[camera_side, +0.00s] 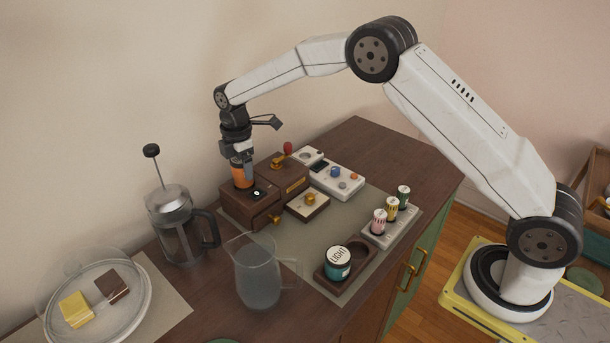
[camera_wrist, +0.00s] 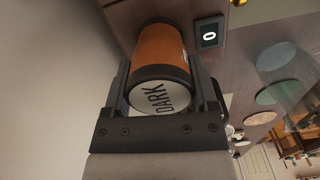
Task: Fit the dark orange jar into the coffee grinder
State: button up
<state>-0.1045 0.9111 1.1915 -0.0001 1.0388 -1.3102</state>
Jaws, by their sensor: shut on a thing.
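The dark orange jar (camera_side: 239,176) has a dark rim and stands upright at the top of the wooden coffee grinder (camera_side: 246,203). My gripper (camera_side: 240,155) is above the grinder and shut on the jar. In the wrist view the jar (camera_wrist: 161,55) sits between the two fingers of my gripper (camera_wrist: 163,88), and its white end reads "DARK". Its far end meets the grinder's wooden top (camera_wrist: 125,14), beside a small black panel (camera_wrist: 209,32) showing "0". The contact between jar and grinder is hidden, so I cannot tell how deep it sits.
A teal jar marked "LIGHT" (camera_side: 337,263) stands in a wooden tray (camera_side: 362,256). A rack (camera_side: 393,226) holds small canisters. A glass pitcher (camera_side: 257,272), a French press (camera_side: 178,227) and a covered plate (camera_side: 139,309) stand in front and left. A white control panel (camera_side: 338,181) lies behind.

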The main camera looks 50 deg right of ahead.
jog(key=shift+f, duration=1.2)
dwell(0.4)
jog(key=o, duration=1.3)
jog(key=shift+c, duration=0.2)
jog(key=shift+r, duration=3.75)
jog(key=shift+s+d+r+m, duration=0.1)
jog(key=shift+s+d+m, duration=0.1)
jog(key=shift+s+m, duration=0.2)
jog(key=shift+s+d+r+m, duration=0.15)
jog(key=shift+s+m, duration=0.15)
jog(key=shift+s, duration=0.15)
jog(key=s+d+f+m+t, duration=0.1)
jog(key=s+m, duration=0.6)
jog(key=s, duration=0.7)
jog(key=s+d+f+m+t, duration=0.1)
jog(key=s+d+m, duration=0.3)
jog(key=s, duration=0.9)
jog(key=m, duration=0.3)
jog(key=shift+s+d+f+m+t, duration=0.15)
jog(key=shift+s+f+m+t, duration=0.15)
jog(key=shift+s+f+m, duration=0.1)
